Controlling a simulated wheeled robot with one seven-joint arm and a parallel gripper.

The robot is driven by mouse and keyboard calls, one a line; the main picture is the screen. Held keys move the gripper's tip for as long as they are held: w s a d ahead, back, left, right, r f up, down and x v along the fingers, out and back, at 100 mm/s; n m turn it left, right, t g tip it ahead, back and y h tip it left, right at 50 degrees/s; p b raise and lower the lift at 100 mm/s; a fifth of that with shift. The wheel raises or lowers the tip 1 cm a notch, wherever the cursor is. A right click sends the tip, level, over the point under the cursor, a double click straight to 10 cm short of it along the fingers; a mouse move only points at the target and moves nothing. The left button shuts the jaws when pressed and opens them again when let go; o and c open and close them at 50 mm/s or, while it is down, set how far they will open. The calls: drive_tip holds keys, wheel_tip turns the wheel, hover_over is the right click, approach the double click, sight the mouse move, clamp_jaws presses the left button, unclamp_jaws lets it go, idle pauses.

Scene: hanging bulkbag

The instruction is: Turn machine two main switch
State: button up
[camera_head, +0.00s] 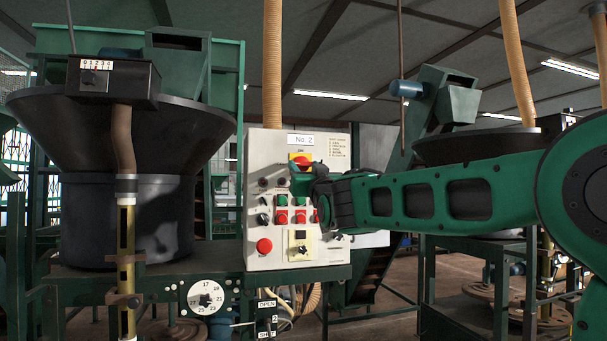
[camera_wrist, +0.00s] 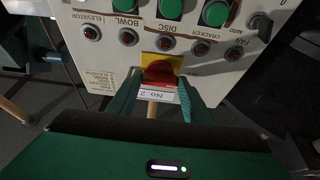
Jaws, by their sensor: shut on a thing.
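The machine two control panel (camera_head: 258,215) is a pale box with a "No. 2" plate (camera_head: 301,140) at its top. Just under the plate is the main switch, a red knob (camera_head: 301,160) on a yellow plate. In the wrist view the panel appears upside down, with the red knob (camera_wrist: 160,73) between my two green fingers. My gripper (camera_head: 303,172) reaches in from the right and is shut on the red knob. The fingers and wrist partly cover the knob and the right side of the panel.
Below the switch are indicator lamps, green and red push buttons (camera_head: 282,208) and a large red button (camera_head: 264,246). A dark hopper (camera_head: 115,125) stands left. A numbered dial (camera_head: 206,298) and an OPEN-marked switch box (camera_head: 266,318) sit below. A tan pipe (camera_head: 273,65) rises above the panel.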

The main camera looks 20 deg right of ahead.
drive_tip(key=shift+m, duration=0.3)
drive_tip(key=m, duration=0.1)
drive_tip(key=m+h, duration=0.2)
drive_tip(key=m, duration=0.1)
drive_tip(key=shift+a, duration=0.25)
drive_tip(key=m+g+h, duration=0.1)
drive_tip(key=m+h, duration=0.1)
drive_tip(key=m, duration=0.1)
drive_tip(key=m+g+h, duration=0.1)
drive_tip(key=m, duration=0.3)
drive_tip(key=shift+a+r+h, duration=0.15)
drive_tip(key=shift+h, duration=0.25)
drive_tip(key=m+g, duration=0.1)
drive_tip(key=m, duration=0.2)
drive_tip(key=m+g+h, duration=0.1)
drive_tip(key=m, duration=0.2)
drive_tip(key=shift+r+m, duration=0.2)
drive_tip(key=shift+m, duration=0.2)
drive_tip(key=shift+r+m+g, duration=0.1)
drive_tip(key=shift+m+g, duration=0.8)
drive_tip(key=shift+m, duration=1)
drive_tip(key=o, duration=0.8)
